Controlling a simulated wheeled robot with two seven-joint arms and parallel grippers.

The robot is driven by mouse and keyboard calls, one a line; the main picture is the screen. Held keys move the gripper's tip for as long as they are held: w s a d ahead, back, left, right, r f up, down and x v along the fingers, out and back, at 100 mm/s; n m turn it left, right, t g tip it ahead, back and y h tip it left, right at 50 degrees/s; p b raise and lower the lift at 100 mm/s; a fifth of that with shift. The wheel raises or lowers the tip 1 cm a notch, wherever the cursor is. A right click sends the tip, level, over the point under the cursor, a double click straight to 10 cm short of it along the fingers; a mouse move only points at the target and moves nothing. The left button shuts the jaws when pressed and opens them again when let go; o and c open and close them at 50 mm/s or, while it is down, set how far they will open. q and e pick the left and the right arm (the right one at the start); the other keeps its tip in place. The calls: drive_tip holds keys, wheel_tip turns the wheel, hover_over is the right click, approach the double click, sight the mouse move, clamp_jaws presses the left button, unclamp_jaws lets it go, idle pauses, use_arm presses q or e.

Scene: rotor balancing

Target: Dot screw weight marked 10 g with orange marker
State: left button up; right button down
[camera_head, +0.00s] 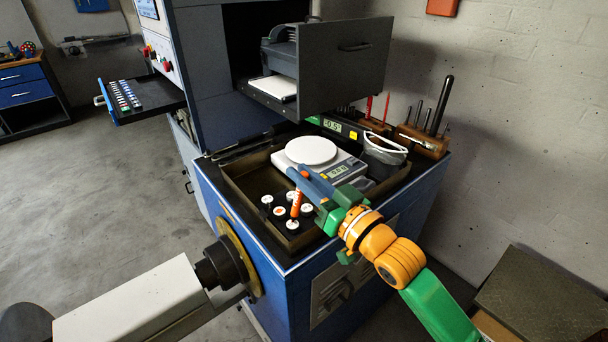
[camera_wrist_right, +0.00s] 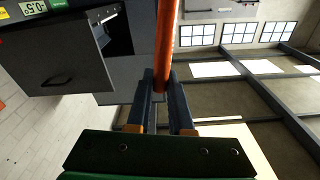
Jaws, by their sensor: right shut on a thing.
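My right gripper (camera_head: 300,176) comes in from the right with its blue fingers shut on an orange marker (camera_head: 296,204). In the right wrist view the marker (camera_wrist_right: 166,40) stands between the two fingers. The marker points down, slightly tilted, over the white-topped screw weights. One weight (camera_head: 292,225) is right below its lower end; I cannot tell whether they touch. Other weights stand beside it: one at the left (camera_head: 267,199), one in the middle (camera_head: 280,211), with a small reddish mark, and one at the right (camera_head: 307,208). Their gram markings are too small to read. My left gripper is not in view.
The weights stand in a dark shallow tray (camera_head: 233,184) on the blue cabinet, in front of a white scale (camera_head: 311,151). A mesh cup (camera_head: 384,152) and a wooden tool block (camera_head: 425,141) stand at the right. An open grey drawer (camera_head: 345,60) overhangs behind.

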drive_tip(key=shift+f, duration=0.4)
drive_tip(key=shift+s, duration=0.1)
idle(1.2)
wheel_tip(320, 180, up, 7)
drive_tip(key=p, duration=0.7)
drive_tip(key=shift+r+p, duration=0.1)
drive_tip(key=shift+p, duration=0.25)
